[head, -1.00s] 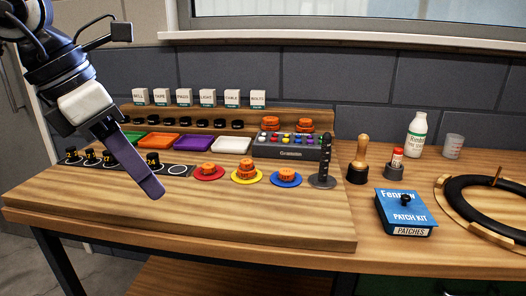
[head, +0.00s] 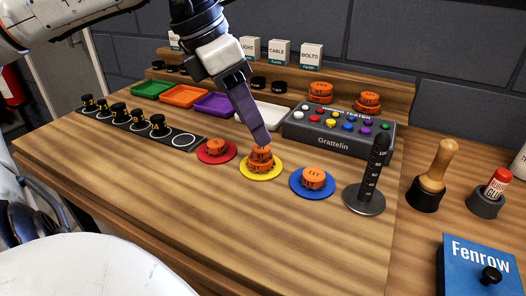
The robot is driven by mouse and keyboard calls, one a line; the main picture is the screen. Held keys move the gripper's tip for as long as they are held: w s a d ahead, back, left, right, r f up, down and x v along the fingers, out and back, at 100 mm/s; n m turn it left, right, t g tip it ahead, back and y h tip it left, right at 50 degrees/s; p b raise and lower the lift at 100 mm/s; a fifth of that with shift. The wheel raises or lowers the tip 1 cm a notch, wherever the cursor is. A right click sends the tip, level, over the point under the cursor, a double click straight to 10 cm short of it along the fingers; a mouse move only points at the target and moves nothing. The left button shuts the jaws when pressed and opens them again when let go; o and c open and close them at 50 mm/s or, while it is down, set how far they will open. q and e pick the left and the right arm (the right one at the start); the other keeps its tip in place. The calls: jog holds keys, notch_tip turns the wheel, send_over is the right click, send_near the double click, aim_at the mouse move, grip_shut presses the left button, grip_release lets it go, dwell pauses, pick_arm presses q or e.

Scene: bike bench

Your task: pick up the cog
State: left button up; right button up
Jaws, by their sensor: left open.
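Orange cogs sit on three coloured discs: one on the red disc (head: 202,155), a stack on the yellow disc (head: 246,171), and one cog (head: 314,178) on the blue disc (head: 299,190). The upper cog (head: 260,153) of the yellow-disc stack is the smaller one, on top of a larger cog (head: 259,164). My left gripper (head: 263,140) is open, with its purple fingers pointing down at this upper cog and partly covering it. I cannot tell whether the fingers touch it. My right gripper is out of view.
A grey tester box (head: 338,143) with coloured buttons stands behind, and more orange cogs (head: 320,92) sit on the shelf. A dark graduated post (head: 374,172) stands to the right. Coloured trays (head: 183,96) and a strip of black knobs lie left. The front of the bench is clear.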

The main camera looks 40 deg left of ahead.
aim_at(258, 148)
pick_arm(q)
jog(key=x, duration=0.5)
jog(key=shift+s+a+f+b, duration=0.1)
jog(key=shift+s+f+b, duration=0.05)
jog(key=shift+b, duration=0.15)
jog(key=shift+c, duration=0.4)
jog(key=c, duration=1)
